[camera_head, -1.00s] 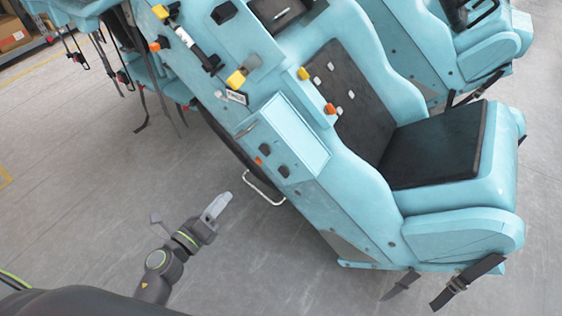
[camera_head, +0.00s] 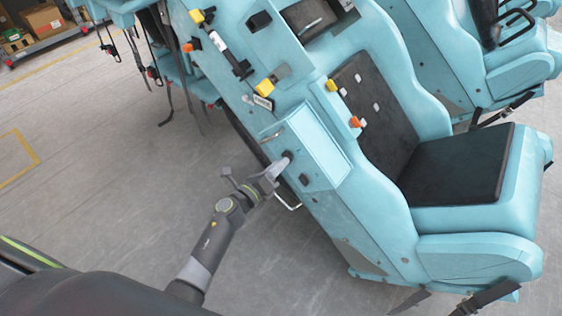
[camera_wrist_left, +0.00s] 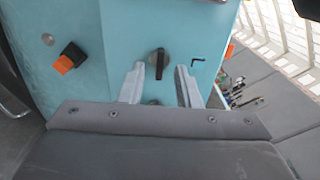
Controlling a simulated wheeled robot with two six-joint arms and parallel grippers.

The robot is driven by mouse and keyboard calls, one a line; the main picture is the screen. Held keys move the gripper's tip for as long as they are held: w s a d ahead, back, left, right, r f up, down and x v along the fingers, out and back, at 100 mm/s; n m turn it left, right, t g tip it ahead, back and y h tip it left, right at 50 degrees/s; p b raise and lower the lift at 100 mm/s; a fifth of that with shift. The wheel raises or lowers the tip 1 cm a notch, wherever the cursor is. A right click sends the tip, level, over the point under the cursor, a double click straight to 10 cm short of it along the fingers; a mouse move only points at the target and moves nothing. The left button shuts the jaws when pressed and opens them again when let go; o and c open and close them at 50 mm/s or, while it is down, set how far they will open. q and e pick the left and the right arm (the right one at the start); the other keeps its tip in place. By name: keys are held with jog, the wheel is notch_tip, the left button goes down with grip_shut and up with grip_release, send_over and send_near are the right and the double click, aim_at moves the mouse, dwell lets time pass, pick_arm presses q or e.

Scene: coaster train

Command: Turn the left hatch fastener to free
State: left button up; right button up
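The hatch is a light blue panel (camera_head: 318,146) on the side of the coaster car. A black fastener (camera_head: 287,154) sits at its left edge, with my left gripper (camera_head: 279,163) at it. In the left wrist view a black fastener knob (camera_wrist_left: 158,62) stands upright between the two fingertips of my left gripper (camera_wrist_left: 160,74). The fingers are open, with a gap on each side of the knob. A second black fastener (camera_head: 303,180) is lower right on the same edge. My right gripper is not in view.
A black part with an orange end (camera_wrist_left: 68,57) sticks out left of the fingers. A white handle (camera_head: 288,203) is below the hatch. The black seat (camera_head: 455,165) is to the right. The grey floor (camera_head: 110,190) at left is clear. Shelves with boxes (camera_head: 43,20) stand far left.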

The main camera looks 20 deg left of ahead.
pick_arm(q)
jog(key=shift+x, duration=0.9)
grip_shut()
